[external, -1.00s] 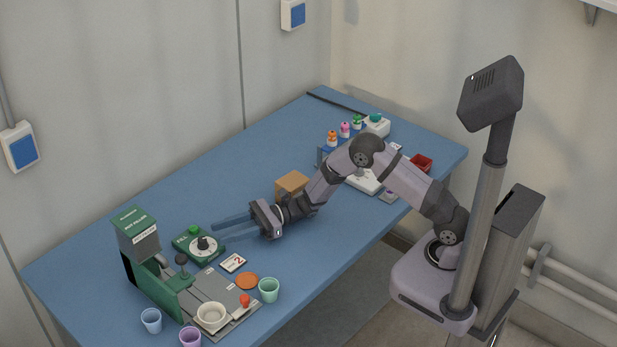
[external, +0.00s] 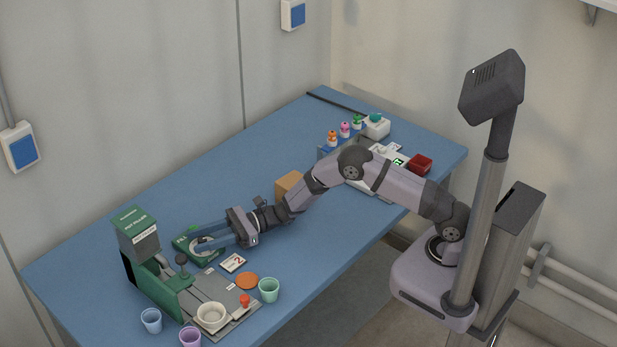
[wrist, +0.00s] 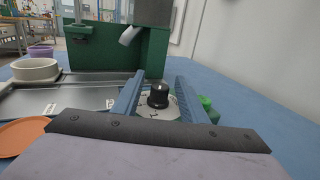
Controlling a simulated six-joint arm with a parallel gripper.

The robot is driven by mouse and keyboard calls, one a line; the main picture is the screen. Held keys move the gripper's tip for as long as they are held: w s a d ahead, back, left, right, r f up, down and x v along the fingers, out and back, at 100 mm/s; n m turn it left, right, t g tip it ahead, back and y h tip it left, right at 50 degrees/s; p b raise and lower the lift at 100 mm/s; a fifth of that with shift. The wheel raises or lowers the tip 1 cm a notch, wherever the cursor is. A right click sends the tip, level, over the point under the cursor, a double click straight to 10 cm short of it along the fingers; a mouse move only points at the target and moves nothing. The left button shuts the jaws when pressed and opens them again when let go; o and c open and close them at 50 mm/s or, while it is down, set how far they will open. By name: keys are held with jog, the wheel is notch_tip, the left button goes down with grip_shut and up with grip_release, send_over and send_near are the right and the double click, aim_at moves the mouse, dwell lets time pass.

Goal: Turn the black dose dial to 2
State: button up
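The black dose dial (wrist: 158,96) stands upright on a pale round plate (wrist: 160,108) on a green box (external: 187,241). In the wrist view the dial is between the two blue fingers of my gripper (wrist: 157,88), with a gap on each side. My gripper (external: 202,243) is open and low over the green box in the external view, where its fingers hide most of the dial. The marks on the plate are too small to read. A card with a red 2 (external: 233,262) lies on the table beside the box.
The green pot filler machine (external: 150,262) stands just beyond the dial box, with a black-knobbed lever. A cream bowl (external: 211,317), an orange disc (external: 247,281) and a green cup (external: 269,290) are nearby. A green button (wrist: 206,102) is right of the fingers.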

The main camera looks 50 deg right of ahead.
grip_shut()
jog(key=shift+m+t+b, duration=0.4)
jog(key=shift+t, duration=0.1)
jog(key=shift+f+m+t+h+b, duration=0.1)
jog(key=shift+m+t+h+b, duration=0.7)
jog(key=shift+t+b, duration=0.25)
jog(key=shift+f+m+t+h+b, duration=0.1)
jog(key=shift+m+t+h+b, duration=0.5)
jog(key=shift+t+b, duration=0.4)
jog(key=shift+r+m+t+h+b, duration=0.2)
jog(key=shift+m+t+h+b, duration=0.25)
jog(key=shift+b, duration=0.6)
